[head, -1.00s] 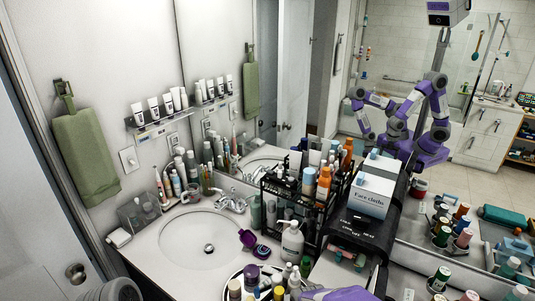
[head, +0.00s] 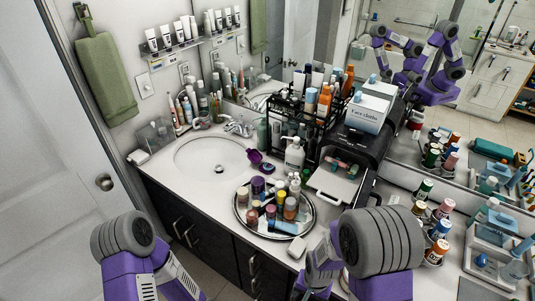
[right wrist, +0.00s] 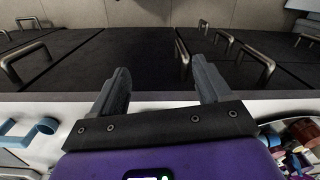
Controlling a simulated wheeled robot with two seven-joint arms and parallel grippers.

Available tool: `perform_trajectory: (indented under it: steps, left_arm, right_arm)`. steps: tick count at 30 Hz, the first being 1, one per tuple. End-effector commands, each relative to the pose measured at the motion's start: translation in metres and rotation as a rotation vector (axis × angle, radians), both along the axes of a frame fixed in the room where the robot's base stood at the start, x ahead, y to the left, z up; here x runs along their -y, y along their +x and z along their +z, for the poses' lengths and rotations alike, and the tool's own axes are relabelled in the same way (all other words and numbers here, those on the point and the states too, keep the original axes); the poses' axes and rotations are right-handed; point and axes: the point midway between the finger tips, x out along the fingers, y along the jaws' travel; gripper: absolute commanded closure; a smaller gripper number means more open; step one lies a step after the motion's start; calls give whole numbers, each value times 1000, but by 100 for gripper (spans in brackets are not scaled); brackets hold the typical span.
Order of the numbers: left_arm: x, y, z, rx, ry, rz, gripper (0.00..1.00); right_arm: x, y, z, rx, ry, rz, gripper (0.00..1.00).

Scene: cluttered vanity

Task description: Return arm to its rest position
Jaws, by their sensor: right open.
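My right arm (head: 375,245) is bent at the bottom right of the head view, in front of the counter. In the right wrist view, my right gripper (right wrist: 160,78) has its two fingers wide apart with nothing between them. It is over the counter's front edge, facing dark cabinet fronts (right wrist: 130,50) with metal handles. My left arm (head: 135,250) shows at the bottom left of the head view, in front of the white door. My left gripper is out of the frame.
A round tray (head: 240,222) crowded with bottles stands near the counter's front edge. A sink (head: 208,160) lies left of it. The door (head: 60,150) bounds the left.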

Motion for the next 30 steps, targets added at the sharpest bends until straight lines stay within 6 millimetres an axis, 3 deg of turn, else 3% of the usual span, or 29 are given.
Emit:
perform_trajectory:
  steps: [1,6,12,18,30]
  left_arm:
    - [0,0,-10,0,0,0,57]
    - [0,1,-30,1,0,0,57]
    - [0,1,-47,1,0,0,57]
    - [0,1,-55,1,0,0,57]
    - [0,1,-55,1,0,0,57]
  right_arm:
    - [4,-9,-27,-14,16,15,23]
    - [2,-37,-92,-11,113,98,23]
    - [-14,-62,-139,40,237,147,23]
    - [-26,-69,-154,93,303,159,23]
    - [-28,-69,-154,104,311,161,23]
